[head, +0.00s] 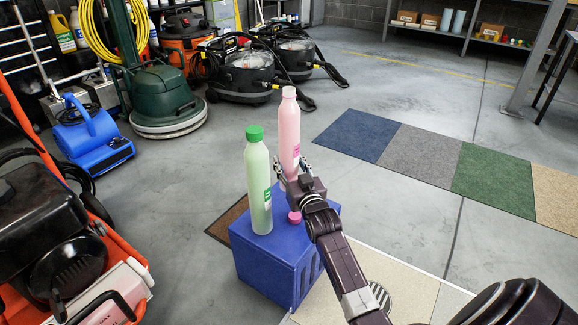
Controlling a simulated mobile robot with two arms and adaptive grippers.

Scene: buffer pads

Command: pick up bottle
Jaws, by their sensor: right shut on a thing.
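A pink bottle (289,125) with a white top stands upright, and my right gripper (294,178) is shut on its lower part. The bottle's base is hidden by the gripper, so I cannot tell whether it touches the blue box below. A pale green bottle (258,190) with a green cap stands upright on the blue box (262,262), just left of the gripper. A small pink cap (294,217) lies on the box beside the gripper and wrist. My left gripper is not in view.
A green floor machine (165,95), black vacuums (248,72) and a blue blower (92,135) stand at the back left. A red and black machine (60,240) fills the left front. Carpet tiles (420,155) lie flat at right. The floor around the box is mostly clear.

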